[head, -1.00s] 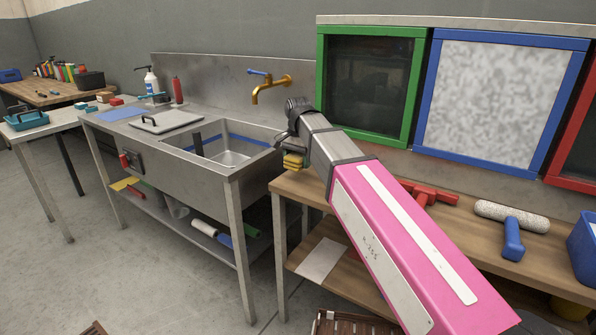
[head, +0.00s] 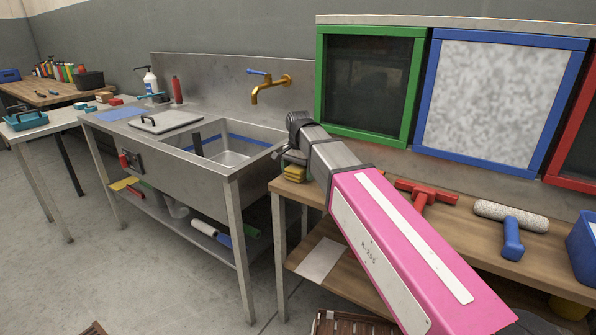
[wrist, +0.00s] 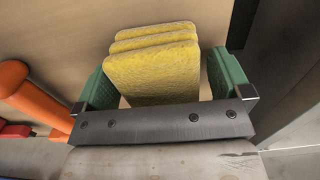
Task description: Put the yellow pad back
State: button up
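The yellow pad (head: 295,173) is at the left end of the wooden bench, and it seems to rest on the bench top. In the wrist view the yellow pad (wrist: 152,72) shows as several stacked layers between the green fingers. My gripper (wrist: 165,85) is open around it, with a narrow gap showing on each side. In the head view my gripper (head: 287,157) is just above the pad, partly hidden by my wrist. The underside of the pad is hidden.
The steel sink (head: 232,150) is just left of the bench. A red T-shaped tool (head: 425,194) and a speckled roller with a blue handle (head: 512,222) lie on the bench (head: 465,228). Framed screens (head: 370,82) stand behind. An orange handle (wrist: 30,95) lies near my gripper.

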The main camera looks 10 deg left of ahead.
aim_at(299, 166)
notch_tip(299, 166, up, 11)
jog(key=shift+w+r, duration=0.1)
jog(key=shift+w, duration=0.05)
jog(key=shift+d+r, duration=0.1)
jog(key=shift+r, duration=0.45)
dwell(0.5)
